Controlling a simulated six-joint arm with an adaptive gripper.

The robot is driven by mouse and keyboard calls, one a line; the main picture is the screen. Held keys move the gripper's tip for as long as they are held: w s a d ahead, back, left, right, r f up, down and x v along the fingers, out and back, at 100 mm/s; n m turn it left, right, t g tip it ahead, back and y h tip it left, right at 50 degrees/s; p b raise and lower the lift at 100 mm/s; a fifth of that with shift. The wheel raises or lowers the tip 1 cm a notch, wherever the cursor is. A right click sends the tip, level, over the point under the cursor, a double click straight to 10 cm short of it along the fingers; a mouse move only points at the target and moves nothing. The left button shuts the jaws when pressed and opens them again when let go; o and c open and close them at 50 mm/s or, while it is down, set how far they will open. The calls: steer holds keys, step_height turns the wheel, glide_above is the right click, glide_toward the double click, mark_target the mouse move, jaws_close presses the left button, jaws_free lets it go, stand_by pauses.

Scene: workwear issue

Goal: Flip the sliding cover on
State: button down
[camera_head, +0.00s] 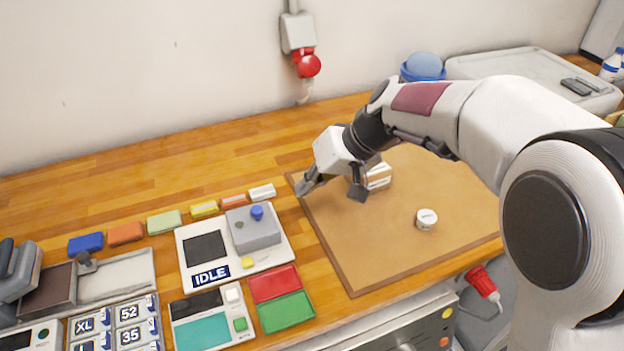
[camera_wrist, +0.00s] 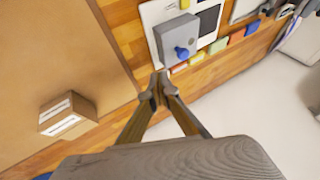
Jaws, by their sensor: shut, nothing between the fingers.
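A white panel (camera_head: 186,262) with an "IDLE" label lies on the wooden table and carries a grey sliding cover (camera_head: 241,237) with a blue knob (camera_head: 257,212) on its right part. A dark window (camera_head: 205,247) shows open on the panel's left part. In the wrist view the grey cover (camera_wrist: 170,33) and its blue knob (camera_wrist: 181,53) are just beyond my fingertips. My gripper (camera_head: 304,187) is shut and empty, above the board's left edge, to the right of the cover and apart from it. Its closed fingertips (camera_wrist: 158,86) point toward the panel in the wrist view.
A brown board (camera_head: 385,250) holds a small carton (camera_head: 378,178) beside my gripper and a white round container (camera_head: 427,219). Several coloured blocks line up behind the panel. A red and a green pad (camera_head: 286,312) and a teal-screened device (camera_head: 203,330) sit in front.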

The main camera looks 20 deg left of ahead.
steer(key=shift+s+a+f, duration=0.35)
steer(key=shift+a+f, duration=0.55)
steer(key=shift+a, duration=0.2)
steer(key=shift+s+a+f, duration=0.4)
steer(key=shift+a+f, duration=0.5)
steer(key=shift+a, duration=0.15)
steer(key=shift+s+a+f, duration=0.35)
steer(key=shift+a+f, duration=0.55)
steer(key=shift+a, duration=0.2)
steer(key=shift+s, duration=0.1)
steer(key=s+a, duration=0.8)
steer(key=shift+s+a, duration=0.2)
steer(key=shift+a, duration=0.05)
